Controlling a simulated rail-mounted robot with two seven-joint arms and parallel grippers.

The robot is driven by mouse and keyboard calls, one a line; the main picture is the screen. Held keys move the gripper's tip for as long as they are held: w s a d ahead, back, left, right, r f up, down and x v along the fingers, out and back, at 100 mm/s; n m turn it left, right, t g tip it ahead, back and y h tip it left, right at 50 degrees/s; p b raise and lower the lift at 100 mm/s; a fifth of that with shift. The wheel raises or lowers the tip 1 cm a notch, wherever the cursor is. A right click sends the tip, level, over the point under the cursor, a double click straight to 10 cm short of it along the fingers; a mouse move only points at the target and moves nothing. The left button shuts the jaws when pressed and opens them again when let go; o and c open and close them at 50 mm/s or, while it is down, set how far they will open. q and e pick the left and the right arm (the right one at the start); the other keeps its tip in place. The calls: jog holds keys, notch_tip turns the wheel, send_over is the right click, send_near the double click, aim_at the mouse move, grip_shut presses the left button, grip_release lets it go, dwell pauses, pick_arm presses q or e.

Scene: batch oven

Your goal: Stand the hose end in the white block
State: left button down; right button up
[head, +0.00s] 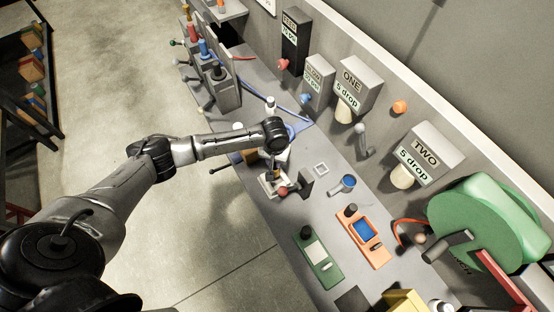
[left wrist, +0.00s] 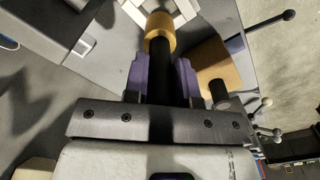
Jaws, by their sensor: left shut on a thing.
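My left gripper (head: 271,168) points down over the bench, just above the white block (head: 267,187). In the left wrist view the gripper (left wrist: 161,78) has its purple fingers shut on the black hose end (left wrist: 160,34), which has a brass-coloured tip beyond the fingers. Part of the white block (left wrist: 187,10) shows at the top edge of that view, close behind the brass tip. I cannot tell whether the tip is in the block or above it. My right gripper is not in view.
A red knob (head: 283,191) and a dark plate (head: 305,183) are close beside the block. Grey dispensers (head: 358,88) line the wall.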

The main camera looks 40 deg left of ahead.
aim_at(275, 171)
pick_arm(q)
jog(key=shift+r+p, duration=0.15)
jog(key=shift+p, duration=0.35)
jog(key=shift+f, duration=0.25)
jog(key=shift+f+b, duration=1.2)
jog(key=shift+f, duration=2.05)
jog(key=shift+f, duration=0.1)
jog(key=shift+f+b, duration=0.3)
jog(key=shift+f, duration=0.2)
jog(key=c, duration=0.8)
grip_release()
jog(key=shift+c, duration=0.2)
